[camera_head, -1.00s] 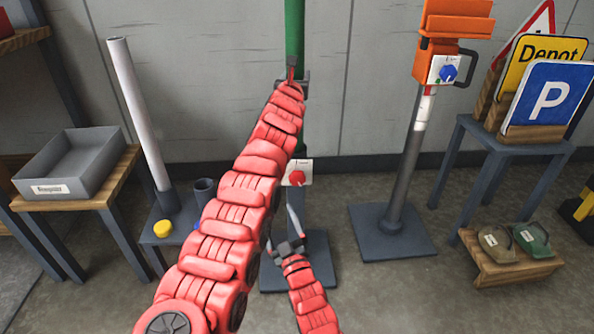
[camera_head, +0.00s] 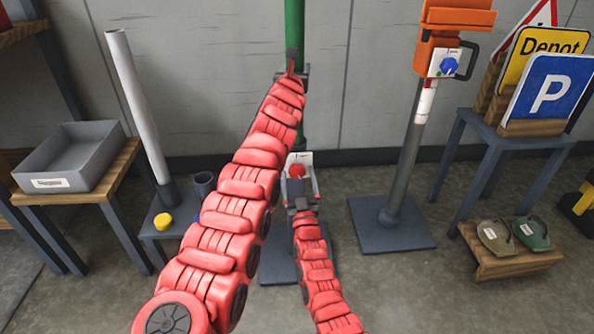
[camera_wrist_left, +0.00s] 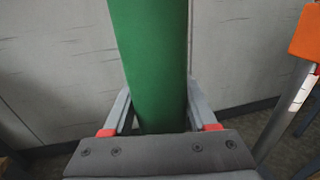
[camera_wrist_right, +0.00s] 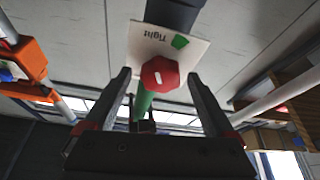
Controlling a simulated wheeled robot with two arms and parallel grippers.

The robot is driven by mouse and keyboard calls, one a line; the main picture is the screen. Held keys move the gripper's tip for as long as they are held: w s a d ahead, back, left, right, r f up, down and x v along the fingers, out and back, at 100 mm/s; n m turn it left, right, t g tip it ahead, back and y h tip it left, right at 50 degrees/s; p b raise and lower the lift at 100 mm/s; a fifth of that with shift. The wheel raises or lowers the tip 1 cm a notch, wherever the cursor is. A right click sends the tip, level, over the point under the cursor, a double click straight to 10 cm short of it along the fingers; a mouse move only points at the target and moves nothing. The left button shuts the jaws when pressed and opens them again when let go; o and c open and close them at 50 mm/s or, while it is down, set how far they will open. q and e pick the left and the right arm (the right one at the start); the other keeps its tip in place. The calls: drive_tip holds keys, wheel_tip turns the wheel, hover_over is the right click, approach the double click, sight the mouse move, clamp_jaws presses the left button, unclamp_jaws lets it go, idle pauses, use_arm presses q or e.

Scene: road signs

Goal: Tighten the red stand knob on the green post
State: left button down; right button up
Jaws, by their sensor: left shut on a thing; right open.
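The green post (camera_head: 294,30) stands upright against the wall. It fills the middle of the left wrist view (camera_wrist_left: 152,60). My left gripper (camera_head: 292,74) is shut around the post, with a finger on each side. The red stand knob (camera_head: 297,171) sits on a white plate (camera_head: 300,158) on the stand, below my left gripper. In the right wrist view the knob (camera_wrist_right: 160,74) is a faceted red disc with a pale mark. Its plate reads "Tight" beside a green mark. My right gripper (camera_head: 299,182) is open, its fingers on either side of the knob, apart from it.
An orange device with a blue knob (camera_head: 449,65) is on another stand at the right. Road signs (camera_head: 552,92) lean on a table at far right. A grey tray (camera_head: 70,158) and a white tube (camera_head: 137,105) are at the left. My left arm partly covers the post's stand.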

drive_tip(key=shift+w+r, duration=0.1)
drive_tip(key=shift+w, duration=0.45)
drive_tip(key=shift+w+a+r, duration=0.1)
drive_tip(key=shift+w+r, duration=0.15)
drive_tip(key=shift+w, duration=0.35)
drive_tip(key=c, duration=1.4)
